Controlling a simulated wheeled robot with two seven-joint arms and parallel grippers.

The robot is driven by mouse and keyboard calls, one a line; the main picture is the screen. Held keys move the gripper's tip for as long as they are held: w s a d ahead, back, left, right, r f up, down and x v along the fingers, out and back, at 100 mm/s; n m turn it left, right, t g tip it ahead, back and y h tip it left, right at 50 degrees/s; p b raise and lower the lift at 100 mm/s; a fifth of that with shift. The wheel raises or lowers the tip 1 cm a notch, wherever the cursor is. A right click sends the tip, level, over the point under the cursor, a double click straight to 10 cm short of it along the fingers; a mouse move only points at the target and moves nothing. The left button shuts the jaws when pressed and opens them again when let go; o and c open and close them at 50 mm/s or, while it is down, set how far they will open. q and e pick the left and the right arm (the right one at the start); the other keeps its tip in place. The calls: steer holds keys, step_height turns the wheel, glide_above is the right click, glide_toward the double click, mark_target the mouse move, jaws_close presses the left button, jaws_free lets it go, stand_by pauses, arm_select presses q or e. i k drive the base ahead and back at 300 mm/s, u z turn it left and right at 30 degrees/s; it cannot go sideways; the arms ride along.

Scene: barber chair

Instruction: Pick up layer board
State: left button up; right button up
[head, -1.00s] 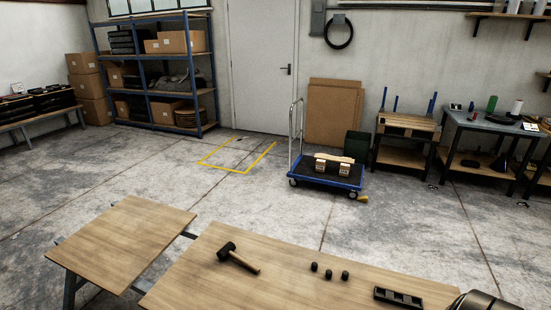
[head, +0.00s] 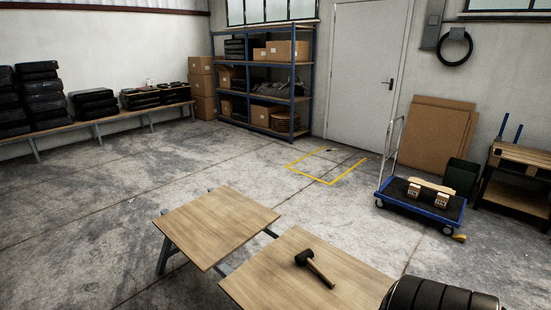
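I cannot tell for sure which thing is the layer board. Large flat brown boards (head: 436,135) lean upright against the back wall, right of the door. A pale, thin wooden piece (head: 434,185) lies on the blue-edged trolley (head: 400,206), behind two small pale wooden blocks (head: 413,190). Flat wooden tops form the near worktables: a left one (head: 217,227) and a right one (head: 275,275), with a narrow gap between them.
A black mallet (head: 314,266) lies on the right worktop, whose right part is hidden. A blue shelf rack (head: 264,85) with boxes stands at the back. A bench (head: 100,121) with black stacks runs along the left wall. The floor around the yellow outline (head: 330,181) is clear.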

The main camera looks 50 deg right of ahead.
mark_target(449, 192)
steer(key=i, duration=6.7)
steer(key=z, duration=3.05)
steer(key=i, duration=4.5)
